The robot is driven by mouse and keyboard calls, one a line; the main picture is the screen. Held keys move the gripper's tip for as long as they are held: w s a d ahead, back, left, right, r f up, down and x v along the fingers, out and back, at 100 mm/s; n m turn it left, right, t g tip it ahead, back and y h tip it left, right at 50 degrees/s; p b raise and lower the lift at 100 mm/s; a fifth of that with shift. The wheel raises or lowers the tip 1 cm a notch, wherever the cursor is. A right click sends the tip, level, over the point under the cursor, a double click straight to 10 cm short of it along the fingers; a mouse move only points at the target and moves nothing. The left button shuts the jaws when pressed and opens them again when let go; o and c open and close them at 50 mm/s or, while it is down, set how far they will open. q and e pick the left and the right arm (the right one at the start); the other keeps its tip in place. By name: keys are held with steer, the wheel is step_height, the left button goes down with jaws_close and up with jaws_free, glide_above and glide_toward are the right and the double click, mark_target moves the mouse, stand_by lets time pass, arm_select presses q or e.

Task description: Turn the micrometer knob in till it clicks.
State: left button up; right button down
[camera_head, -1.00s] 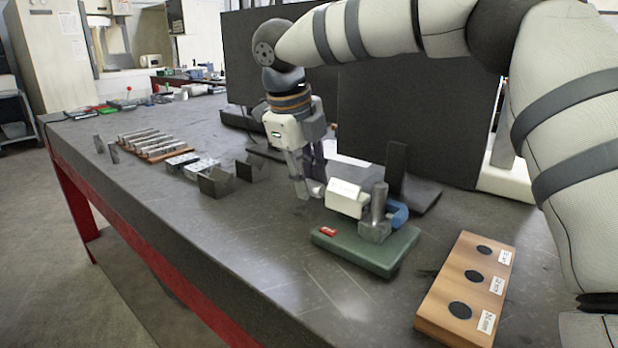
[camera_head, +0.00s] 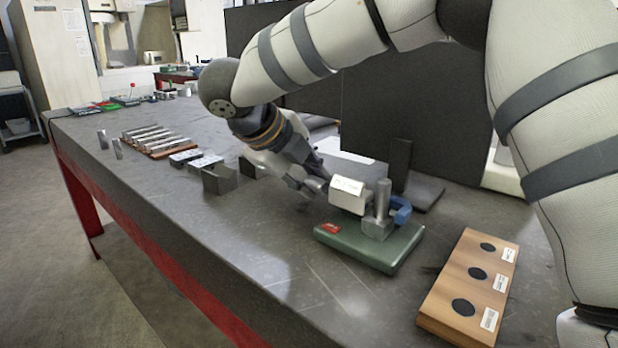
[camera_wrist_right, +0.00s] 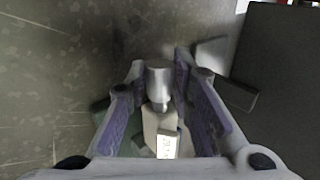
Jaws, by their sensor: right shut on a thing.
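The micrometer (camera_head: 349,194) sits clamped in a stand with an upright metal post (camera_head: 381,207) on a green base (camera_head: 366,246). It has a pale labelled body, a blue frame (camera_head: 402,211) and a silver knob at its left end. My right gripper (camera_head: 308,189) reaches the knob from the left, tilted. In the right wrist view the knob (camera_wrist_right: 158,82) lies between the two purple-padded fingers of my right gripper (camera_wrist_right: 159,68), which is shut on it. The labelled body (camera_wrist_right: 164,140) shows beyond it. The display's reading is too small to make out. My left gripper is not in view.
A wooden block with three dark round inserts (camera_head: 470,285) lies right of the stand. A dark angled stand (camera_head: 412,180) is close behind. Metal blocks (camera_head: 219,179) and a rack of bars (camera_head: 152,141) lie to the left. The bench front is clear.

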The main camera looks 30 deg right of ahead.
steer(key=c, duration=1.4)
jaws_free()
steer(key=shift+a+r, duration=0.1)
steer(key=v, duration=1.2)
